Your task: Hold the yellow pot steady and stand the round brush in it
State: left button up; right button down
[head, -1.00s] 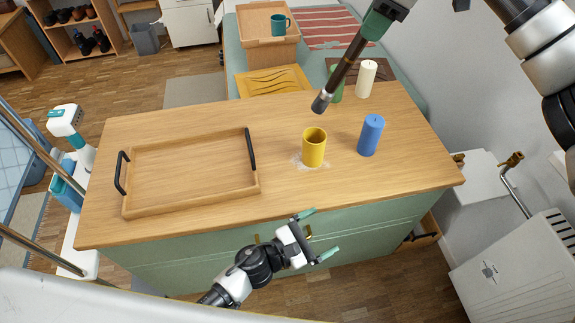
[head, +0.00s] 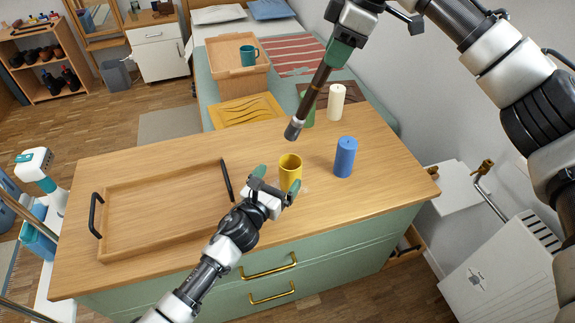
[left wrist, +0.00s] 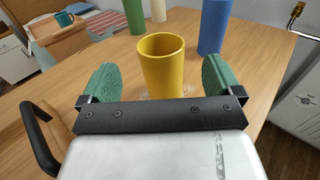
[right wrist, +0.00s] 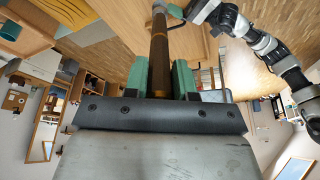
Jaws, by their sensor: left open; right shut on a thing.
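The yellow pot (head: 291,168) stands upright and empty-looking on the wooden counter. My left gripper (head: 275,183) is open, with its green fingers on either side of the pot's near side. In the left wrist view the pot (left wrist: 162,68) sits between the spread fingers (left wrist: 160,85), with gaps on both sides. My right gripper (head: 337,50) is shut on the dark handle of the round brush (head: 313,95). The brush hangs tilted, its grey round end low, above and behind the pot and apart from it. The brush handle also shows in the right wrist view (right wrist: 159,60).
A blue candle (head: 345,158) stands right of the pot. A white candle (head: 336,100) and a partly hidden green one (head: 308,116) stand behind. A wooden tray (head: 112,252) with black handles fills the counter's left. The counter's front right is clear.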

aim_at(290, 163)
pick_arm(q)
jog(key=x, duration=0.6)
jog(key=shift+w+d, duration=0.2)
jog(key=shift+w, duration=0.05)
